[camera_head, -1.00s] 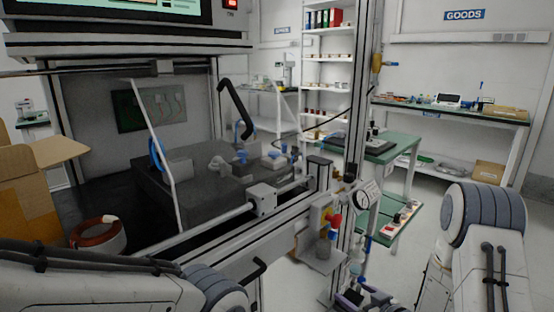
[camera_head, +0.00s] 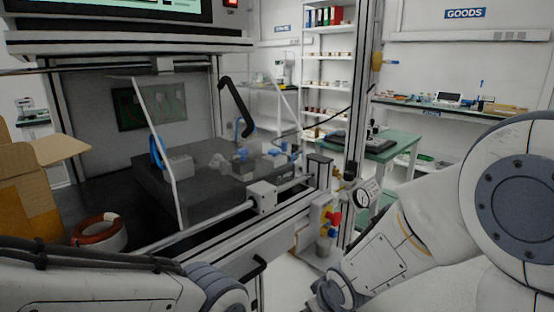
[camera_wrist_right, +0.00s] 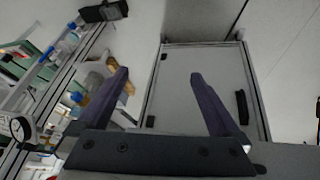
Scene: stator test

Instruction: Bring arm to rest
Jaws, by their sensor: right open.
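My right arm (camera_head: 415,235) reaches in from the right in the head view and covers the lower right; its gripper is not visible there. In the right wrist view my right gripper (camera_wrist_right: 160,85) has its two dark fingers spread wide apart with nothing between them. A pale framed panel lies beyond the fingers. My left arm (camera_head: 100,285) lies along the lower left of the head view, and its gripper is out of frame.
The test bench with its dark fixture block (camera_head: 205,190) fills the left. A copper-wound stator ring (camera_head: 98,232) and cardboard box (camera_head: 35,190) stand at its left. A gauge (camera_head: 368,193) and vertical post are close to my right arm. Green tables (camera_head: 385,150) stand behind.

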